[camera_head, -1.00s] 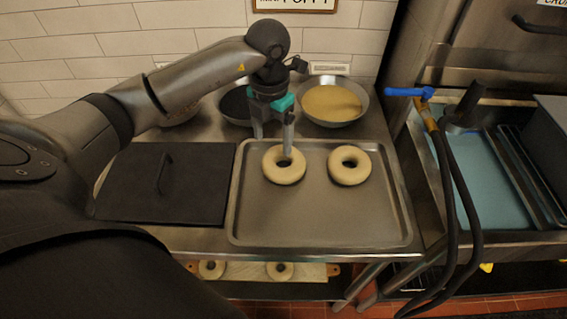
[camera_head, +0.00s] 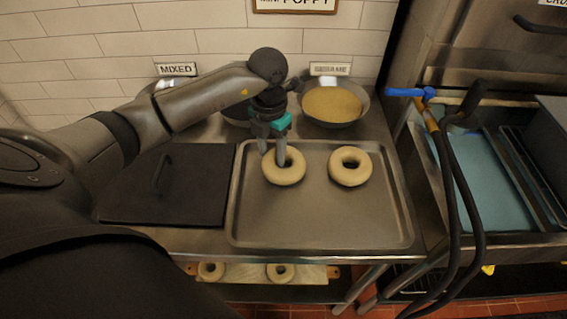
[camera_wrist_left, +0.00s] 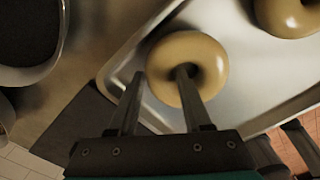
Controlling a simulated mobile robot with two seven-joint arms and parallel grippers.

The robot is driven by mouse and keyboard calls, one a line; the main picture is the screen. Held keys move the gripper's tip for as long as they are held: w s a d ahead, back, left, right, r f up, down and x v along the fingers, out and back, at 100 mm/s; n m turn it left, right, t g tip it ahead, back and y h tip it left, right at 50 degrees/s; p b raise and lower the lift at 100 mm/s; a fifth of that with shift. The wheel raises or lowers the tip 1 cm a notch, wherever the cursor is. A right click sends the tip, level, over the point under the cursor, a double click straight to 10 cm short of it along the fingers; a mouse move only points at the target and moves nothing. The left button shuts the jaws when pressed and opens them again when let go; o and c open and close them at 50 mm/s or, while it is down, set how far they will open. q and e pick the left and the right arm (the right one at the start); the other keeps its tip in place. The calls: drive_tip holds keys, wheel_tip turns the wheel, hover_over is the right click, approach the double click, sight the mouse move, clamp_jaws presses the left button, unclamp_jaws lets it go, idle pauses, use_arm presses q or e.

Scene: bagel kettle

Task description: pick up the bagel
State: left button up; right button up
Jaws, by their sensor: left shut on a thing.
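Two pale bagels lie on the metal tray (camera_head: 320,220). The left bagel (camera_head: 285,177) is at my left gripper (camera_head: 273,157); the right bagel (camera_head: 350,167) lies apart from it. My left gripper points down and is shut on the left bagel, with one finger in its hole and the other at its outer side. The left wrist view shows the held bagel (camera_wrist_left: 205,52) and the fingers of the left gripper (camera_wrist_left: 158,98) across its ring. The bagel still appears at tray level; I cannot tell if it touches. My right gripper is not in view.
A bowl of sesame (camera_head: 332,103) stands behind the tray, below a label. A dark lid (camera_head: 200,190) lies left of the tray. A sink (camera_head: 480,180) with black hoses is at the right. More bagels (camera_head: 281,272) lie on a lower shelf.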

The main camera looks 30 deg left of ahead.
sight(272, 153)
use_arm(q)
clamp_jaws()
drive_tip(key=shift+r, duration=0.1)
wheel_tip(272, 153, up, 20)
drive_tip(key=p, duration=0.3)
idle(0.3)
